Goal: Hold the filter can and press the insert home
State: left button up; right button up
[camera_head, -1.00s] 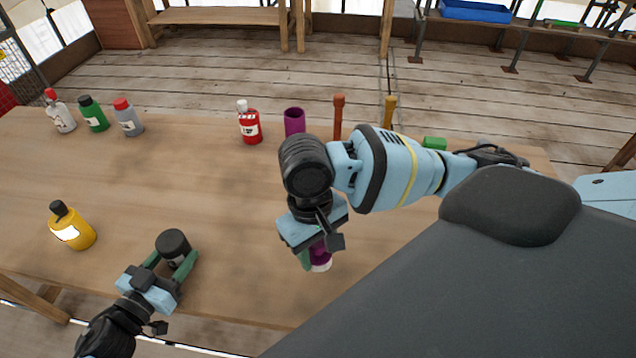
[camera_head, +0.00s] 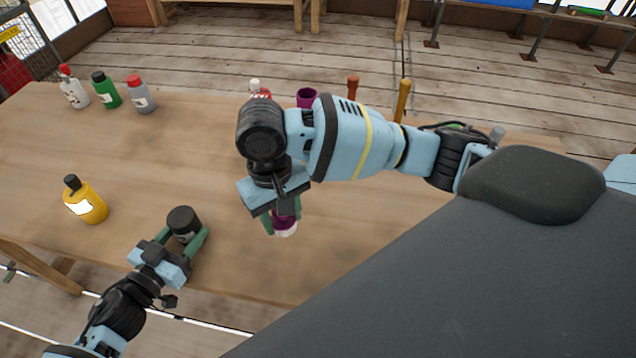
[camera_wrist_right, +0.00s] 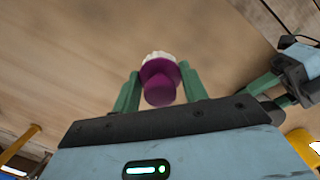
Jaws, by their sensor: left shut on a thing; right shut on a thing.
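The filter can is a dark cylinder (camera_head: 184,220) standing on the table at the front left. My left gripper (camera_head: 186,238) is shut around it, with green fingers on its sides. The insert is a purple piece with a white end (camera_head: 286,226). My right gripper (camera_head: 283,218) is shut on it and holds it to the right of the can, apart from it, white end down. In the right wrist view the insert (camera_wrist_right: 160,80) sits between the green fingers, its white ridged end pointing away. The can's opening is not clear.
A yellow bottle (camera_head: 86,202) stands left of the can. Several bottles, including a green one (camera_head: 106,90), stand along the back left edge. A purple cup (camera_head: 307,97) and upright handles (camera_head: 402,100) are behind my right arm. The table between can and insert is clear.

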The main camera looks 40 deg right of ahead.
jog(key=w+a+r, duration=0.3)
jog(key=w+a, duration=0.4)
notch_tip(320, 180, up, 5)
jog(key=t, duration=0.1)
send_over(180, 216)
jog(key=shift+r, duration=0.15)
jog(key=shift+f, duration=3.2)
jog(key=shift+f+n, duration=0.2)
jog(key=shift+n, duration=0.1)
jog(key=o, duration=1.1)
jog(key=shift+o, duration=0.5)
